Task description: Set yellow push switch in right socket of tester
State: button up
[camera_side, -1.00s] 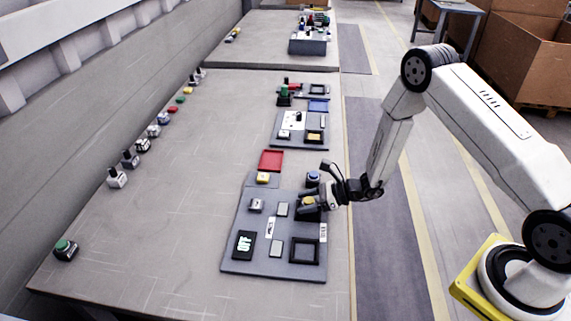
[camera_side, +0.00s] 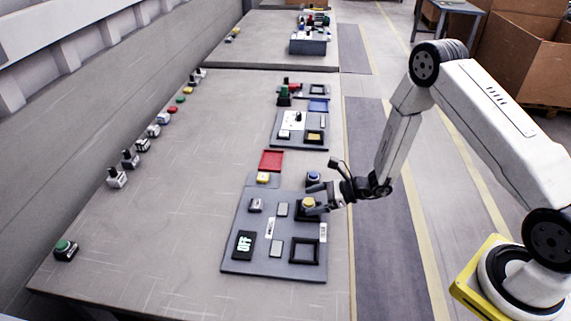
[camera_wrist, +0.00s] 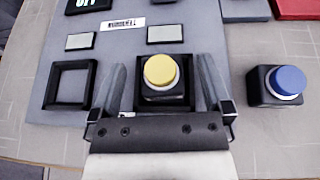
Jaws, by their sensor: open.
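The tester (camera_side: 247,260) is a grey board on the table with two black square sockets. In the wrist view, the yellow push switch (camera_wrist: 161,72) sits upright in the right socket (camera_wrist: 188,102). It also shows in the side view (camera_side: 308,202). The left socket (camera_wrist: 70,84) in the wrist view is empty and shows in the side view near the board's front (camera_side: 319,250). My gripper (camera_wrist: 164,80) is open, with one finger on each side of the yellow switch. The side view shows my gripper (camera_side: 318,205) at the board's right edge.
A blue push switch (camera_wrist: 284,82) stands just right of my gripper in the wrist view. The tester's display (camera_side: 243,244) reads OFF. A red tray (camera_side: 271,160) lies behind the board. Several switches line the table's left side; the table's middle is clear.

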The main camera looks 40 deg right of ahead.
jog(key=shift+v, duration=2.85)
jog(key=shift+r, duration=0.1)
jog(key=shift+r, duration=2.4)
jog(key=shift+c, duration=0.2)
